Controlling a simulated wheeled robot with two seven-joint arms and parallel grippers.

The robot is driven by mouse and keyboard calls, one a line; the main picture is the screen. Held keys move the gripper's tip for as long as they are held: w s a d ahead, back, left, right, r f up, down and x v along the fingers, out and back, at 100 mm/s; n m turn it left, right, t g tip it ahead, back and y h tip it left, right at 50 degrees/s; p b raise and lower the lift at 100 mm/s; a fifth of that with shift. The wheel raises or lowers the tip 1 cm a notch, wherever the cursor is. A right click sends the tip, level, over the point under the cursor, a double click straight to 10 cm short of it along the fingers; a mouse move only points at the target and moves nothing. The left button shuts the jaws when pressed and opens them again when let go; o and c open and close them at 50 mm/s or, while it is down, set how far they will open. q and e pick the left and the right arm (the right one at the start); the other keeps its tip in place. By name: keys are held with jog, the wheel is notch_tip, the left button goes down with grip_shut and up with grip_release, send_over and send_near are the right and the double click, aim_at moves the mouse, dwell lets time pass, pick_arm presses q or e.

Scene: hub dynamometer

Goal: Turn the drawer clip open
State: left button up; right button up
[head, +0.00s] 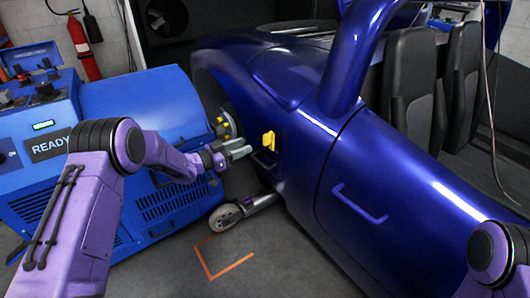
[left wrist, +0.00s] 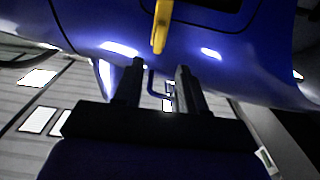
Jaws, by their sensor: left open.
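The yellow drawer clip (head: 268,140) sits on the side of the dark blue car body (head: 300,150), just right of my left gripper. In the left wrist view the clip (left wrist: 161,25) hangs as a narrow yellow bar at the top middle, beyond the fingertips. My left gripper (head: 246,148) is open and points at the car side, a little short of the clip. Its two dark fingers (left wrist: 158,68) stand apart in the left wrist view with nothing gripped between them. My right gripper is out of view.
A blue dynamometer cabinet (head: 150,110) with a READY display stands left of the car, close to my left arm. A wheel hub (head: 226,122) sits behind the gripper. A small caster wheel (head: 225,216) stands below. Another handle (head: 360,205) is farther right. Open floor lies in front.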

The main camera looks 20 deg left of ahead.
aim_at(264, 138)
pick_arm(q)
jog(key=b+x, duration=0.1)
jog(key=x, duration=0.8)
jog(key=shift+w+d+b, duration=0.2)
jog(key=shift+d+b, duration=0.1)
jog(key=shift+w+d, duration=0.2)
jog(key=shift+w, duration=0.05)
jog(key=shift+r, duration=0.1)
grip_shut()
